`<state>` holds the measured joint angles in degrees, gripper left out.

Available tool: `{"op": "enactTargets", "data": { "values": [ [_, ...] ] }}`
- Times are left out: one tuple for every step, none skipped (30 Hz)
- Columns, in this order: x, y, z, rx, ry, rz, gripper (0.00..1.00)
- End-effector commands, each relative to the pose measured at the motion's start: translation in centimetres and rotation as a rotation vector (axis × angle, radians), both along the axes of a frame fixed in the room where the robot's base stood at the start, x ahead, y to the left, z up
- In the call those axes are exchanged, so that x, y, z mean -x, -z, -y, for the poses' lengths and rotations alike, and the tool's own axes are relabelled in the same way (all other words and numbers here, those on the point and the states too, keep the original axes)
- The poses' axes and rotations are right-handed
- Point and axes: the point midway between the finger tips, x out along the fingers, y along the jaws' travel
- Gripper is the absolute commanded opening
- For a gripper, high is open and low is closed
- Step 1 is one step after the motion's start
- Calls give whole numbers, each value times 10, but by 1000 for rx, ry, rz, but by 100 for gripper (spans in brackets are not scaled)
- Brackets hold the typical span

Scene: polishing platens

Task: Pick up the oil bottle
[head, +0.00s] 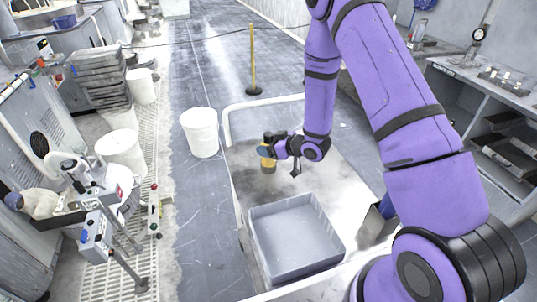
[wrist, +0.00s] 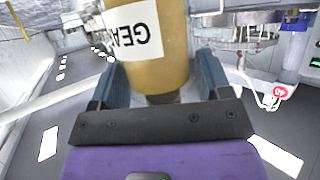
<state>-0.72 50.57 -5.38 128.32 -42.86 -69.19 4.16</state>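The oil bottle (head: 268,164) is amber with a dark top. It is upright in the head view, over the grey tabletop, beyond the grey tray. My gripper (head: 272,148) reaches it from the right, at its upper part.
An empty grey tray (head: 295,240) sits on the table (head: 345,165) in front of the bottle. A white bucket (head: 199,132) stands on the floor left of the table. A white rail (head: 262,104) edges the table's far side. A yellow post (head: 252,60) stands farther back.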

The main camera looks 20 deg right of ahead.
Motion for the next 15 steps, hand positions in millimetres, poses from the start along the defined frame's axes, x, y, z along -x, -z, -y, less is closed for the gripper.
{"op": "enactTargets", "data": {
  "values": [
    [0,0,0,0,0,0,60],
    [0,0,0,0,0,0,53],
    [0,0,0,0,0,0,44],
    [0,0,0,0,0,0,37],
    [0,0,0,0,0,0,30],
    [0,0,0,-1,0,1,21],
    [0,0,0,-1,0,1,21],
    [0,0,0,-1,0,1,21],
    [0,0,0,-1,0,1,21],
    [0,0,0,-1,0,1,21],
    [0,-1,0,-1,0,1,21],
    [0,-1,0,-1,0,1,21],
    [0,-1,0,0,0,1,21],
    [0,-2,0,0,0,1,21],
    [0,-3,0,-1,0,2,21]
  ]
}}
